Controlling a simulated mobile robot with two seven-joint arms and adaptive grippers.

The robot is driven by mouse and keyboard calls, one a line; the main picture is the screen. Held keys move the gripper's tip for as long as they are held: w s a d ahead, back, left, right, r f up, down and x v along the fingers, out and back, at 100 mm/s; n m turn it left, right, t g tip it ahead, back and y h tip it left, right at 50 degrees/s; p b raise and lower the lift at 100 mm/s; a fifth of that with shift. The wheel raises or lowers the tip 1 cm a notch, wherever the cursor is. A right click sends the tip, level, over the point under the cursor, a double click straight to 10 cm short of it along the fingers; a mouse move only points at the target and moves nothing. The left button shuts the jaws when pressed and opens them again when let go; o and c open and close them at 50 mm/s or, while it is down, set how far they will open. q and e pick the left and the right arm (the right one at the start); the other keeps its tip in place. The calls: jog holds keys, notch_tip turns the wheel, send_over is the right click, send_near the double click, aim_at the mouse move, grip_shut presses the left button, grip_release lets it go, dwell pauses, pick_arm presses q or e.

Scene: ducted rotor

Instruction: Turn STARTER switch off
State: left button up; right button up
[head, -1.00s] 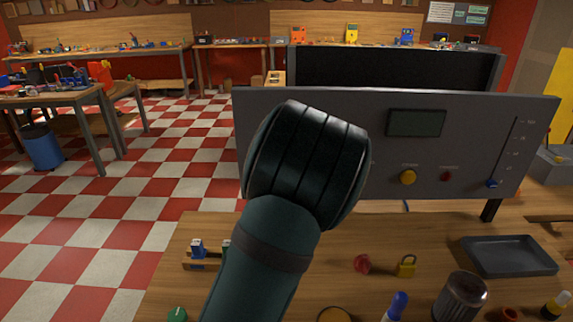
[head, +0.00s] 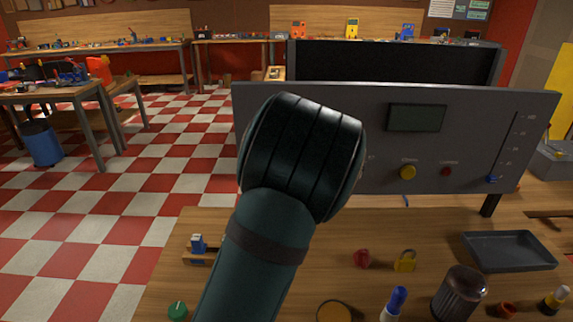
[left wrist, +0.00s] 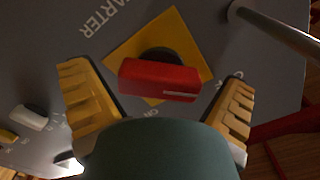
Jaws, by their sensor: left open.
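The STARTER switch (left wrist: 160,80) is a red bar handle on a black hub over a yellow square plate, seen in the left wrist view. The word STARTER shows beside it, and the "ON" mark is near its other side. My left gripper (left wrist: 160,105) is open, with its yellow ribbed fingers apart on either side of the red handle; I cannot tell whether they touch it. In the head view my left arm covers the left part of the grey control panel (head: 390,150), hiding the switch and the gripper. My right gripper is not seen.
The panel has a display (head: 416,117), a yellow button (head: 407,172), a small red button (head: 446,171) and a blue-knobbed slider (head: 492,179). In the left wrist view a white toggle (left wrist: 30,118) sits nearby. A tray (head: 510,250), padlock (head: 405,261) and pen holder (head: 460,293) occupy the table.

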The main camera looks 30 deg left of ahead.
pick_arm(q)
jog(key=v, duration=1.2)
jog(key=shift+w, duration=0.1)
